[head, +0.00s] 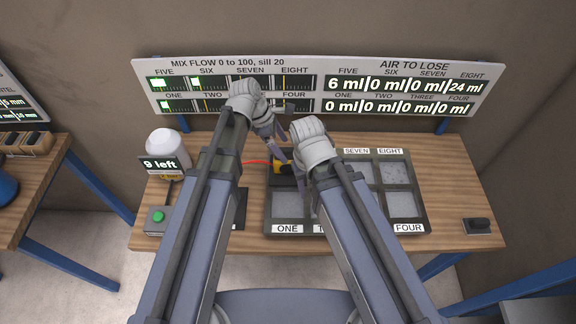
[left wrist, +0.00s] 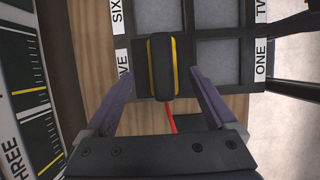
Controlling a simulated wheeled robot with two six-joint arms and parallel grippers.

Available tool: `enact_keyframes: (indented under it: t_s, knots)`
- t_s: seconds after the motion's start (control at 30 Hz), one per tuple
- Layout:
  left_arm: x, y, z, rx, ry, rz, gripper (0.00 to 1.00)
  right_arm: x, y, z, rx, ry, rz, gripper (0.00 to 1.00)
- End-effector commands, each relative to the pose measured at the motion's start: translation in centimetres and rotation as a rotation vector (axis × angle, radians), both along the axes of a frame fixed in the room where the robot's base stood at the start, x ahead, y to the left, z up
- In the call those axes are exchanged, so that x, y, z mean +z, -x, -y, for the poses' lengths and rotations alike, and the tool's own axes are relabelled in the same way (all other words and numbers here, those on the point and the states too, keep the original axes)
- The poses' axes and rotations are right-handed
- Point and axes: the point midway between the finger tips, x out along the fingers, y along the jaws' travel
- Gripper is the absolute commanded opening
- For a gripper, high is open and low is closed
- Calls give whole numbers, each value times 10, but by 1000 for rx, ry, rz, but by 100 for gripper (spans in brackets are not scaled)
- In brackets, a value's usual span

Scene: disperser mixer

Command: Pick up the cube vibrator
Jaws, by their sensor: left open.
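The cube vibrator (left wrist: 162,66), a black block with yellow sides and a red cable, sits on the mould tray (left wrist: 194,64) at the compartment labelled FIVE. In the head view the vibrator (head: 279,168) is partly hidden by my arms. My left gripper (head: 283,143) is above it. In the left wrist view the left gripper (left wrist: 152,74) is open, with one finger on each side of the vibrator and a gap to both. The right gripper is hidden behind its own wrist.
A white bottle (head: 166,150) with a "9 left" sign and a box with a green button (head: 157,217) stand at the table's left. A dark switch (head: 477,225) lies at the right. A display board (head: 318,66) stands behind. The table right of the tray is mostly clear.

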Motion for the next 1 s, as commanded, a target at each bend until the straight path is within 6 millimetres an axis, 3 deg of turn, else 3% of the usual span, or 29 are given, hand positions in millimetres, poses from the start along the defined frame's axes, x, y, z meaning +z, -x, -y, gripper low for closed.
enact_keyframes:
  t_s: [0.07,0.37,0.7,1.0]
  knots:
    - [-11,0,3,-2,0,1,90,-11,0,0,2,0,0,50]
    - [-17,1,8,-1,-1,0,90,-17,0,0,2,1,0,50]
    - [-54,4,27,-1,-1,0,90,-54,0,0,1,1,0,50]
    - [-56,4,30,-1,-1,0,90,-56,0,0,0,1,0,50]
